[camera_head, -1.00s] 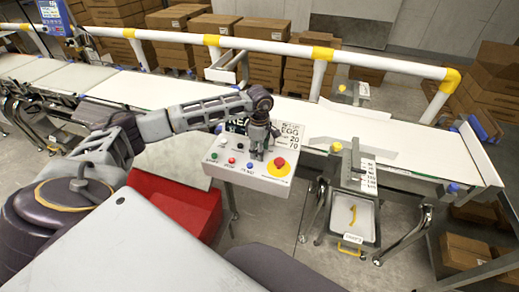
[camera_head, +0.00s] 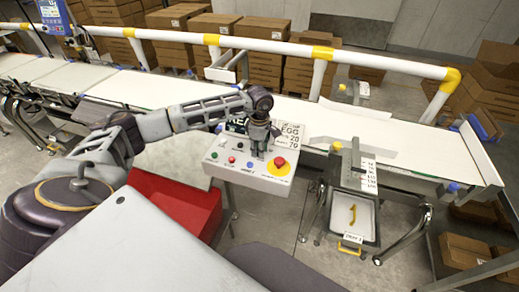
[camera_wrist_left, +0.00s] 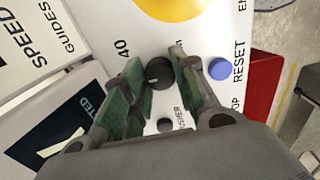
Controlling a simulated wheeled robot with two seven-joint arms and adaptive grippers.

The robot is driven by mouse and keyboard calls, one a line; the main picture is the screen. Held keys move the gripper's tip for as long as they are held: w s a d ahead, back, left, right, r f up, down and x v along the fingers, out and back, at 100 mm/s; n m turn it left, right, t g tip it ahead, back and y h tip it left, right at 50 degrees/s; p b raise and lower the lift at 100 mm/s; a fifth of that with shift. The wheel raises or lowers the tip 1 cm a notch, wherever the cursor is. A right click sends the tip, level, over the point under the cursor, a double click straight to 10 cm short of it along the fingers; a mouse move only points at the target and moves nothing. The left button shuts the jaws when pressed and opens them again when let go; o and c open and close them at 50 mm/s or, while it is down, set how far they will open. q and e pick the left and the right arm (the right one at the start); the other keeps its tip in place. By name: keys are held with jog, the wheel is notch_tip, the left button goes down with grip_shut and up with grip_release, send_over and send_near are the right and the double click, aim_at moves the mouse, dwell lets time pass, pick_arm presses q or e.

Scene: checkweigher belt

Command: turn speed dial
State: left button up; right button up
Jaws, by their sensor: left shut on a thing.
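The speed dial is a small round black knob (camera_wrist_left: 159,73) with a pale mark on it, in the wrist view. It sits on a pale control panel (camera_head: 240,176) with "40" printed near it. My left gripper (camera_head: 257,152) points down onto the panel; in the wrist view its green-padded fingers (camera_wrist_left: 159,63) are on either side of the knob and shut on it. In the head view the gripper hides the knob. My right gripper is not in view.
A red emergency button (camera_head: 280,162) on a yellow disc is close right of the gripper. A blue RESET button (camera_wrist_left: 219,68) is near one finger. Printed signs (camera_head: 291,132) stand behind the panel. The white conveyor belt (camera_head: 400,133) runs behind, with a white-yellow guard rail (camera_head: 270,47).

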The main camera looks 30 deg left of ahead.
pick_arm(q)
jog(key=shift+n, duration=0.3)
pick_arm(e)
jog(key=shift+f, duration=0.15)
pick_arm(q)
jog(key=shift+n+b, duration=0.3)
jog(key=shift+n, duration=0.2)
jog(key=n+b, duration=0.1)
jog(key=n, duration=0.1)
jog(key=shift+n, duration=1.4)
jog(key=shift+n+b, duration=0.35)
jog(key=shift+n, duration=0.75)
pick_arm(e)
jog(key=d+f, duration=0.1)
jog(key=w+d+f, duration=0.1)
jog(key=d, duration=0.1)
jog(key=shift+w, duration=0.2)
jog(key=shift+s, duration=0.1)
pick_arm(q)
jog(key=shift+r, duration=0.1)
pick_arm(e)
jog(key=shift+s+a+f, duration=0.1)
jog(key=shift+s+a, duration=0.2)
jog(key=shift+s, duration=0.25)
